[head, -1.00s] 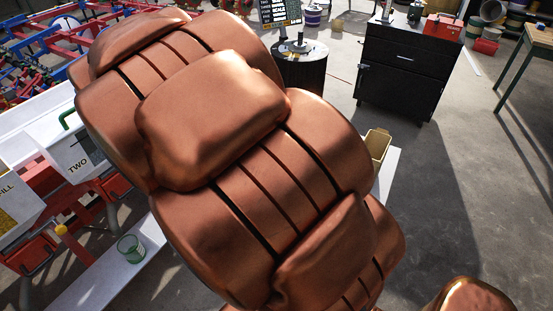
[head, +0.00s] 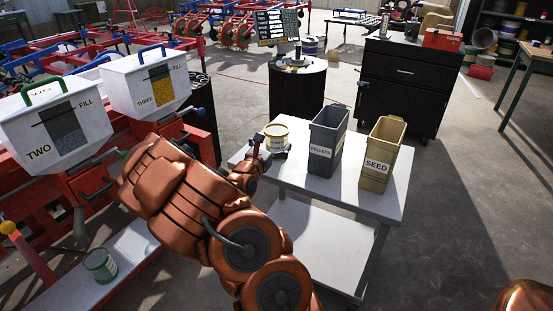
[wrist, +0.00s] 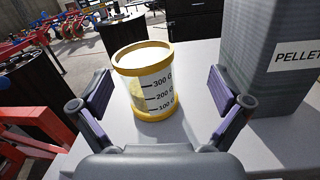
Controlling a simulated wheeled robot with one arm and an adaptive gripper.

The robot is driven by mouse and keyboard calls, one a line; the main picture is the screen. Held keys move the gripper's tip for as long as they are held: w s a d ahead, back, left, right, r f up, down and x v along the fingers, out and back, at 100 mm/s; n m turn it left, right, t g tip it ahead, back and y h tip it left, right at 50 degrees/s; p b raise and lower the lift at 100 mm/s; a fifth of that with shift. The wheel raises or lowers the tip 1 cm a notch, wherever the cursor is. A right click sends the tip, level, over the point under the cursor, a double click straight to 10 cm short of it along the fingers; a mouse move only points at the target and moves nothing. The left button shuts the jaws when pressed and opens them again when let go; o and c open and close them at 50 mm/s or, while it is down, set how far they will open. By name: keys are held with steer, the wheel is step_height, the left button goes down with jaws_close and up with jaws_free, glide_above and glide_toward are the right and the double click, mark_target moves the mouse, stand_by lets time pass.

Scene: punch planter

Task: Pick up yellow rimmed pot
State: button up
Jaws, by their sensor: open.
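The yellow rimmed pot (wrist: 145,85) stands upright on the table in the wrist view. It is pale, with yellow bands at top and bottom and a scale marked 100 to 300. It also shows in the head view (head: 276,136) near the table's far left corner. My gripper (wrist: 160,95) is open, with one finger on each side of the pot and gaps between the fingers and the pot. In the head view my gripper (head: 268,150) is small and dark just in front of the pot.
The grey PELLETS bin (head: 326,142) stands right of the pot, close to my right finger in the wrist view. The tan SEED bin (head: 383,155) is further right on the white table (head: 310,187). White hoppers (head: 52,130) and a green pot (head: 100,264) are at the left.

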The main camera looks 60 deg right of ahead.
mark_target(273, 149)
steer(key=f, duration=0.2)
steer(key=w+f+n+t, duration=0.1)
steer(key=w+f+n+b, duration=0.1)
steer(key=f, duration=0.1)
steer(key=shift+d+f+y, duration=0.3)
steer(key=shift+y, duration=0.1)
steer(key=shift+x, duration=1.1)
steer(key=shift+b+x, duration=0.35)
steer(key=shift+x, duration=2.3)
steer(key=shift+w+r, duration=0.1)
steer(key=shift+w, duration=0.1)
steer(key=c, duration=1.3)
steer(key=shift+o, duration=0.2)
steer(key=shift+r, duration=0.1)
